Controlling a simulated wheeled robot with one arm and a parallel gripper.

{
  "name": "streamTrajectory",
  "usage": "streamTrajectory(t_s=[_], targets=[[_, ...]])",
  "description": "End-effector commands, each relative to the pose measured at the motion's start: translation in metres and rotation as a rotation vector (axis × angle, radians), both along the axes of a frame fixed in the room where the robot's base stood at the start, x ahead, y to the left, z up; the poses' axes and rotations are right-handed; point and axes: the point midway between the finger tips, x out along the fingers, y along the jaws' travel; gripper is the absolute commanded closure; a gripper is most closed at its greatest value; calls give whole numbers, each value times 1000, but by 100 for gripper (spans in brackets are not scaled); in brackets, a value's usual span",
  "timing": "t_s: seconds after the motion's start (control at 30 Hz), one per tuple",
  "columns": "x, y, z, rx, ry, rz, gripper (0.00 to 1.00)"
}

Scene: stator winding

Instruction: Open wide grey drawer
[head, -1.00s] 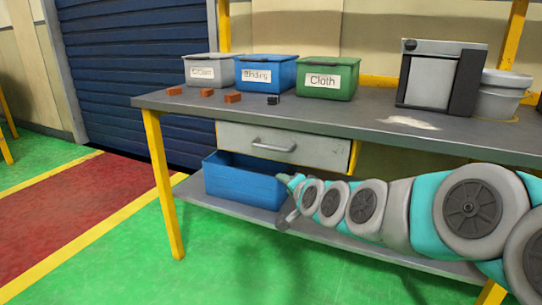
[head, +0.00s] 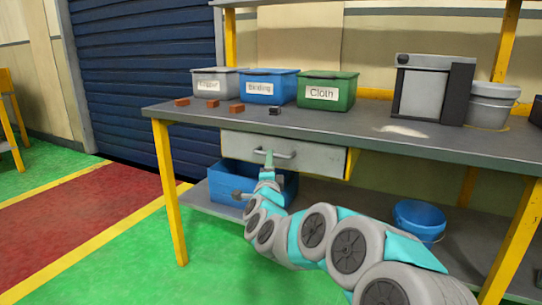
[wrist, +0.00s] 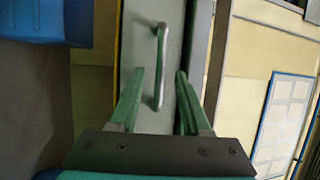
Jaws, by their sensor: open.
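The wide grey drawer (head: 315,158) is shut under the tabletop, with a metal bar handle (head: 274,149) on its front. My gripper (head: 268,160) is at the handle in the head view. The fingers are spread apart. I cannot tell whether either finger touches the handle.
A blue bin (head: 230,178) sits on the lower shelf below the drawer, and a blue bucket (head: 420,218) is further right. Labelled bins, including a green Cloth bin (head: 327,91), stand on the table (head: 370,137). The floor in front is clear at left.

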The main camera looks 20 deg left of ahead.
Motion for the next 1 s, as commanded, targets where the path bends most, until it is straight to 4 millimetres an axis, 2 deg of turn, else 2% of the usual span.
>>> streamTrajectory(t_s=[0.2,0.33,0.8,1.0], targets=[[24,8,6,0,-2,0,53],[33,11,6,-3,-1,-1,53],[40,14,8,-3,0,2,53],[40,14,8,-3,0,2,75]])
